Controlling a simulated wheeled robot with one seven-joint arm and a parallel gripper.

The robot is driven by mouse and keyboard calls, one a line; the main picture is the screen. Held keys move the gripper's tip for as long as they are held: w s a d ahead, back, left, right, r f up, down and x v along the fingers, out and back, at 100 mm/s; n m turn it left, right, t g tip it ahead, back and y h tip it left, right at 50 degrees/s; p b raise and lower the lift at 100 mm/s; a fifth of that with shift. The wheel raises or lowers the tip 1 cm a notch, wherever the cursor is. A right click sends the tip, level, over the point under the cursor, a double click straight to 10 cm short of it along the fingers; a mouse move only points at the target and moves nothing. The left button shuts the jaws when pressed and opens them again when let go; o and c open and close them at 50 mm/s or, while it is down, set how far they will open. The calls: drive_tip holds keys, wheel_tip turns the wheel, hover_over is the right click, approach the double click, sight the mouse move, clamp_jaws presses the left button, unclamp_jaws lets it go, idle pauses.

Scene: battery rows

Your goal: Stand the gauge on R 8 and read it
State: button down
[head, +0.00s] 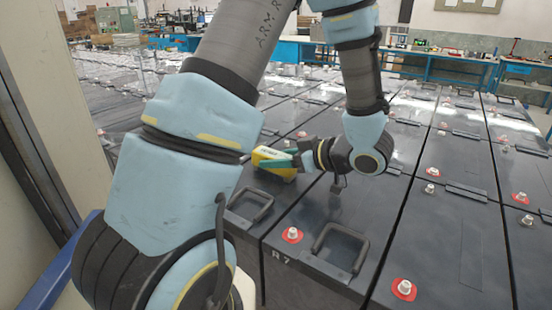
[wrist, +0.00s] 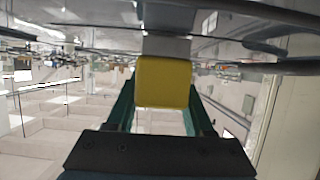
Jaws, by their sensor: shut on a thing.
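The gauge (head: 283,174) is a small yellow block with a pale top. My gripper (head: 273,162) has green fingers and is shut on it, left of my wrist in the head view. The gauge is over the dark battery tops, behind the front battery marked R 7 (head: 280,259). I cannot tell whether its underside touches a lid. The wrist view shows the gauge (wrist: 164,82) between the two green fingers, with a grey part beyond it. No reading can be made out. No R 8 label is readable; my arm covers part of the rows.
Rows of black batteries carry metal terminals on red rings (head: 404,288) and raised handles (head: 341,247). My arm hides much of the left side. Blue workbenches (head: 432,64) stand at the back. A pale post (head: 30,130) rises at the left edge.

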drive_tip(key=shift+f, duration=0.1)
drive_tip(key=shift+c, duration=1.4)
unclamp_jaws()
drive_tip(key=shift+d, duration=0.1)
drive_tip(key=b+v, duration=0.2)
drive_tip(key=v, duration=1)
